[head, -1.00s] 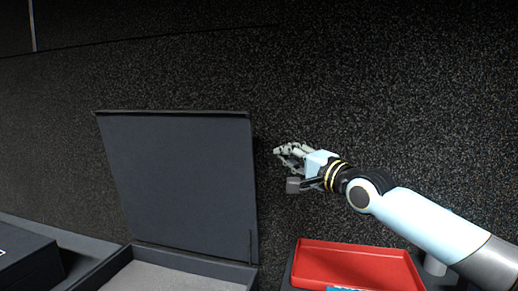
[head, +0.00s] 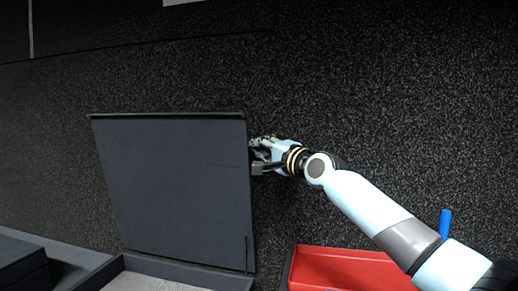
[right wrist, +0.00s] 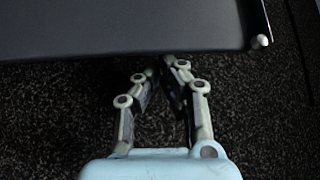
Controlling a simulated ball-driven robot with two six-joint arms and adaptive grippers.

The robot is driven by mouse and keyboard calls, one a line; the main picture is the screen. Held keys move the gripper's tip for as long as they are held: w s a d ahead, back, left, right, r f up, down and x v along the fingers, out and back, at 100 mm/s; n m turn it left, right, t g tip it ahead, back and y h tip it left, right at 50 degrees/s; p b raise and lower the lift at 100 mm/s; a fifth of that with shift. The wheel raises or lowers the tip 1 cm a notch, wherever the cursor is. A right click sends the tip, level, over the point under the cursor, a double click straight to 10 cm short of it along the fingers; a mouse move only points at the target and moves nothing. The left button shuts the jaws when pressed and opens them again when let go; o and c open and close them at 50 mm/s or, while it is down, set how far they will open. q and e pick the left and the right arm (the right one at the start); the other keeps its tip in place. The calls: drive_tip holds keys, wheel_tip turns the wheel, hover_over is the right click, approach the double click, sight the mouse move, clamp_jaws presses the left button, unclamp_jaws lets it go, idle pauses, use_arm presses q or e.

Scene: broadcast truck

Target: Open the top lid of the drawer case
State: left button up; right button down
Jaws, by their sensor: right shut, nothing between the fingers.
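The drawer case's dark top lid (head: 172,185) stands raised, nearly upright, at the back of the case (head: 190,273). The case's grey inside shows at the bottom edge of the head view. My right gripper (head: 258,155) is at the lid's right edge, its fingertips partly hidden by the lid. In the right wrist view the fingers (right wrist: 165,65) are closed together and empty, with their tips at the edge of a dark panel (right wrist: 120,25), the lid. Whether they touch it I cannot tell. My left gripper is not in view.
A red tray (head: 345,268) lies right of the case, below my right arm. A blue upright object (head: 445,224) stands behind the arm at right. Another dark box (head: 20,258) is at the lower left. A dark speckled wall is behind.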

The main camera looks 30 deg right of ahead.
drive_tip(key=shift+n+t, duration=0.4)
drive_tip(key=shift+n, duration=0.3)
drive_tip(key=s+a, duration=0.1)
drive_tip(key=s+a+f, duration=0.1)
drive_tip(key=s+a, duration=0.1)
drive_tip(key=shift+s+a+f, duration=0.25)
drive_tip(key=shift+s+a, duration=0.1)
drive_tip(key=shift+n+t+y, duration=0.5)
drive_tip(key=shift+n+t, duration=0.1)
drive_tip(key=shift+n, duration=0.3)
drive_tip(key=s+a+b, duration=0.1)
drive_tip(key=s+a, duration=0.1)
drive_tip(key=s+a+f+b, duration=0.1)
drive_tip(key=s+a+b, duration=0.1)
